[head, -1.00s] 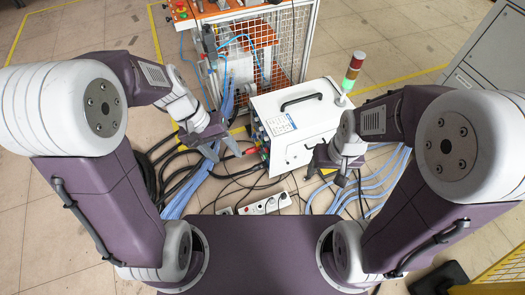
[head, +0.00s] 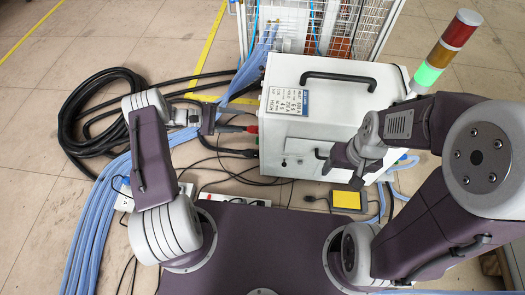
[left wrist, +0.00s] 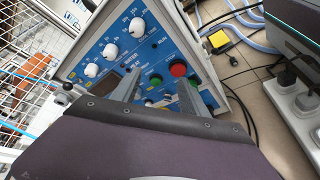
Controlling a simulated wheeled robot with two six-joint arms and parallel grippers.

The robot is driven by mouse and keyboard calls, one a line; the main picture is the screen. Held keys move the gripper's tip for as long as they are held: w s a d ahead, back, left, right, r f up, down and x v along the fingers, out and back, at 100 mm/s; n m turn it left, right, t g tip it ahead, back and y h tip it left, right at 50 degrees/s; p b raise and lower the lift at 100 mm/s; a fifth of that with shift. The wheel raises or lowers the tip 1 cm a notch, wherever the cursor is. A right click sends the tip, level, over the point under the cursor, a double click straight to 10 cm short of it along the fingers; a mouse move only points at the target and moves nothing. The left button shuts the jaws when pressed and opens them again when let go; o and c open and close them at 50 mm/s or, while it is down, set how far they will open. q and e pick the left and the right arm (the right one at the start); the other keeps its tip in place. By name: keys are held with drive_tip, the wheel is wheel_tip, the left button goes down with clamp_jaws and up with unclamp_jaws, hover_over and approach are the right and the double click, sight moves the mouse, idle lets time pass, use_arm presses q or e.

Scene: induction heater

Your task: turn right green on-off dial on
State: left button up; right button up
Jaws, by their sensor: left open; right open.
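The white induction heater (head: 330,110) stands in front of me in the head view. Its blue control panel (left wrist: 105,62) fills the middle of the left wrist view, tilted, with white knobs and a red button (left wrist: 178,69). A left green dial (left wrist: 155,79) shows between my left fingers. A right green dial (left wrist: 193,84) is partly hidden by the right-hand finger. My left gripper (left wrist: 159,90) is open and empty, facing the panel; contact cannot be told. It also shows left of the heater in the head view (head: 224,116). My right gripper (head: 341,173) is open and empty before the heater.
A wire-mesh cage (head: 320,30) stands behind.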

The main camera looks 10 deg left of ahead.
use_arm(q)
wheel_tip(320, 180, down, 10)
drive_tip(key=s+a+n+b, duration=0.1)
drive_tip(key=s+a+b, duration=0.1)
drive_tip(key=b, duration=0.1)
drive_tip(key=shift+s+n+t+b, duration=0.3)
drive_tip(key=shift+t, duration=0.1)
use_arm(e)
wheel_tip(320, 180, down, 6)
use_arm(q)
drive_tip(key=b+x, duration=0.4)
drive_tip(key=x, duration=0.5)
use_arm(e)
wheel_tip(320, 180, down, 4)
drive_tip(key=shift+s+a+f, duration=0.1)
drive_tip(key=shift+a+f, duration=0.05)
drive_tip(key=shift+f, duration=0.1)
use_arm(q)
drive_tip(key=shift+s, duration=0.1)
clamp_jaws()
